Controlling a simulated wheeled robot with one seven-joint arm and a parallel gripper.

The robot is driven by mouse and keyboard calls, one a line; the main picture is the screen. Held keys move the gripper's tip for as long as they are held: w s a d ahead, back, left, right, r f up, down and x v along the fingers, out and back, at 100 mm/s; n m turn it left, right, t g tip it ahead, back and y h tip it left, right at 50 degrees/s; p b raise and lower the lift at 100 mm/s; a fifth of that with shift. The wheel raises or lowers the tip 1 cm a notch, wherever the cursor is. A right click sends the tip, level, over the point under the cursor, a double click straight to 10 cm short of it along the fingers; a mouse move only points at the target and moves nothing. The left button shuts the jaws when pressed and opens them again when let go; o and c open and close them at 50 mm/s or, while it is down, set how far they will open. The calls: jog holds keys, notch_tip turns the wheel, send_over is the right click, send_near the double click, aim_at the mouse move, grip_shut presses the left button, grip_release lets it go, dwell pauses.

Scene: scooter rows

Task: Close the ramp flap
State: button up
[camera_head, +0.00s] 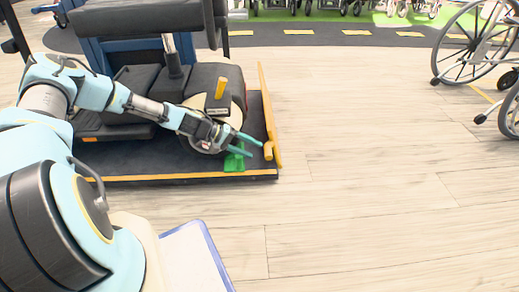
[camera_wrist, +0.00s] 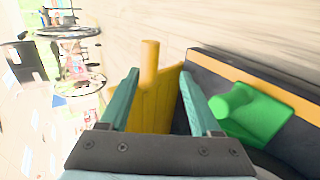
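The ramp flap (camera_head: 267,105) is a yellow panel standing up along the right edge of the dark platform (camera_head: 180,165). A short yellow peg (camera_head: 268,151) sticks out near its front end. In the wrist view, the flap (camera_wrist: 155,112) and its peg (camera_wrist: 149,62) show between my fingers. My gripper (camera_head: 256,148) is open, with teal fingers apart, just left of the peg in the head view. Whether a finger touches the flap or peg, I cannot tell. The wrist view also shows my gripper (camera_wrist: 159,72) with nothing clamped in it.
A green block with a knob (camera_head: 234,161) sits on the platform just below my gripper; it also shows in the wrist view (camera_wrist: 255,115). A scooter (camera_head: 150,85) stands on the platform. Wheelchairs (camera_head: 480,50) stand at the right. The wooden floor between is clear.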

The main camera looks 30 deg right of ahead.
jog(key=p+v, duration=0.1)
jog(key=v, duration=0.4)
jog(key=shift+a+r, duration=0.25)
jog(key=shift+a, duration=0.1)
